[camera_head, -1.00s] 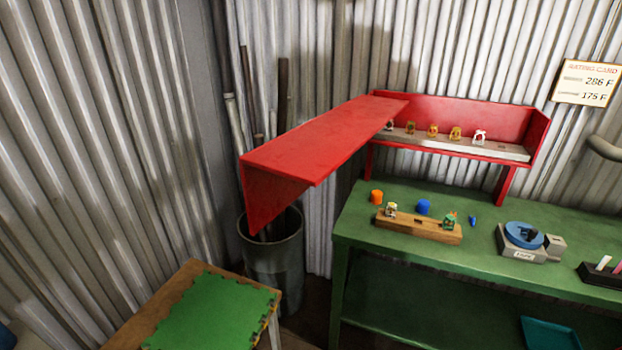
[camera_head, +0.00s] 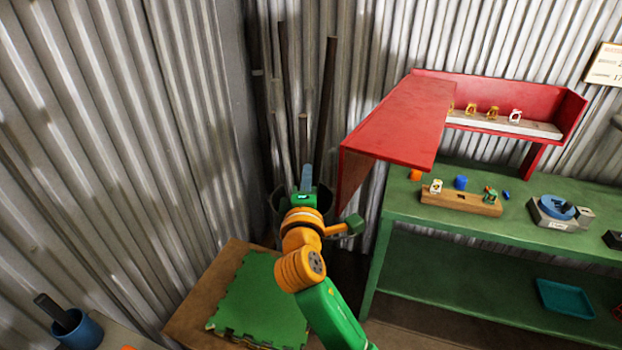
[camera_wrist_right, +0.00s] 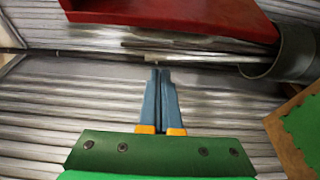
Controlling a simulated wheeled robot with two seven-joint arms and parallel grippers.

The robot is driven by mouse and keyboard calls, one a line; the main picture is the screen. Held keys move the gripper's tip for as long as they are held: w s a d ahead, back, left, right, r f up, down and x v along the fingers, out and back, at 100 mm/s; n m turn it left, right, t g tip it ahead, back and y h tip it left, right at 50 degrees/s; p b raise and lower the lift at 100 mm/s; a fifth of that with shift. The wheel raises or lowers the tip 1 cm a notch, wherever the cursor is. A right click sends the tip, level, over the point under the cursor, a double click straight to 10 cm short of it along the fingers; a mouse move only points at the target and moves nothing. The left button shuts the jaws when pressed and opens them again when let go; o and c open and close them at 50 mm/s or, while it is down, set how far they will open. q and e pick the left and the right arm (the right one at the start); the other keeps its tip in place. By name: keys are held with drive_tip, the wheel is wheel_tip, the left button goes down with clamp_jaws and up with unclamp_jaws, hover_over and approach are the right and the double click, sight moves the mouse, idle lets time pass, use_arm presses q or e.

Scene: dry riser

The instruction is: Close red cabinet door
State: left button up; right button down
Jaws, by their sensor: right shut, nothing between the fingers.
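The red cabinet (camera_head: 540,148) stands on the green bench against the corrugated wall. Its red door (camera_head: 400,125), a long panel with a side that hangs down, sticks out from the cabinet's left end toward me, so it stands open. It also shows as a red panel along the top of the right wrist view (camera_wrist_right: 170,12). My right gripper (camera_head: 306,178) is left of the door, above the dark bin, with its blue fingers pointing up in the head view. The fingers (camera_wrist_right: 160,72) are together and empty, apart from the door. My left gripper is not in view.
A dark bin (camera_head: 275,205) with upright poles (camera_head: 327,105) stands behind my right gripper. A low table with a green mat (camera_head: 255,305) is in front. The green bench (camera_head: 400,210) carries a wooden block (camera_head: 460,202) and a blue round item (camera_head: 553,207).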

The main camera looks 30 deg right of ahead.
drive_tip(key=x, duration=0.6)
drive_tip(key=s+p, duration=0.1)
drive_tip(key=s, duration=0.1)
drive_tip(key=s+d+p, duration=0.1)
drive_tip(key=s, duration=0.1)
drive_tip(key=shift+p, duration=0.35)
drive_tip(key=shift+f, duration=0.1)
